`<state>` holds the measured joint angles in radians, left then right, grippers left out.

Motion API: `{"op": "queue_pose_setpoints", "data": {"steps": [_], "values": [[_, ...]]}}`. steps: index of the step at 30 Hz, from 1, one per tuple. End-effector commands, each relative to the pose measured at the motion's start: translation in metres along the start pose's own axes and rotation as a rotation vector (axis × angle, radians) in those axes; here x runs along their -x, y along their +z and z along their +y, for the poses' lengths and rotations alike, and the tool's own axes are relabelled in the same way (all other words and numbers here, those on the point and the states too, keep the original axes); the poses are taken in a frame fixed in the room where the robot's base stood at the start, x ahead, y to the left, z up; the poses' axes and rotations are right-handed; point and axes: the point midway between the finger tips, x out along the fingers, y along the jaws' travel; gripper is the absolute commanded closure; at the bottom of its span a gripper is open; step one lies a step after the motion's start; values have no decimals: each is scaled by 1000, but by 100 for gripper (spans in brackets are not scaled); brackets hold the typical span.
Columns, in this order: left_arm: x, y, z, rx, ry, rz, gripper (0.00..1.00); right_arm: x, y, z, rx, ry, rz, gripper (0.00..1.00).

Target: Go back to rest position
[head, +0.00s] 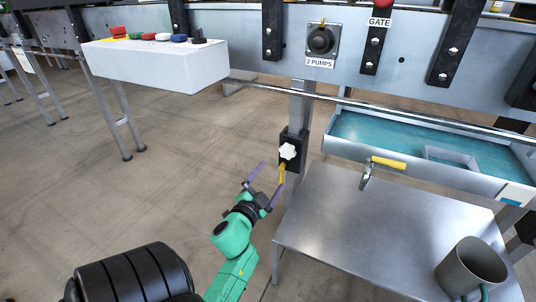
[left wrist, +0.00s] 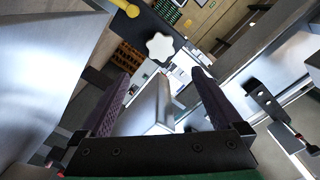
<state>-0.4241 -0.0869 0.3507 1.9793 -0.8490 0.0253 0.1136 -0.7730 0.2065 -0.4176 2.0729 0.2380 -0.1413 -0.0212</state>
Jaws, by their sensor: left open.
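My left gripper (head: 267,186) shows in the head view at the lower middle, on a green arm. Its two purple fingers are apart with nothing between them. It is just below and left of a white star-shaped knob (head: 287,151) on a black block. In the left wrist view the open fingers (left wrist: 160,95) frame the scene, and the white knob (left wrist: 160,46) shows beyond them, above the gap. The gripper looks apart from the knob. My right gripper is not in view.
A steel table (head: 330,225) stands at the right with a grey mug (head: 470,268) on it. A yellow-handled lever (head: 388,163) stands near its back edge, before a teal-lined trough (head: 400,135). A white button box (head: 155,65) juts out at the left.

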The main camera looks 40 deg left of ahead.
Motion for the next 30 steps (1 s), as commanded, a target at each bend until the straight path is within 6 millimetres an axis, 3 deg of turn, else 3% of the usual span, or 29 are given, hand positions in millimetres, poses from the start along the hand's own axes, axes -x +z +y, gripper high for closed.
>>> {"op": "queue_pose_setpoints", "data": {"steps": [4, 20, 24, 26, 30], "values": [[11, 0, -1, -1, -1, 0, 0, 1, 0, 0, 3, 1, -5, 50], [11, 0, -1, 3, -2, -5, 0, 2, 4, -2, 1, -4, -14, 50], [11, 10, -1, 94, 4, -123, 0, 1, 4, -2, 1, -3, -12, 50], [16, 18, 8, 172, 37, -227, 0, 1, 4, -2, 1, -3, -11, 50], [39, 31, 51, 316, 194, -465, 0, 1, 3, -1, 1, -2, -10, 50]]}}
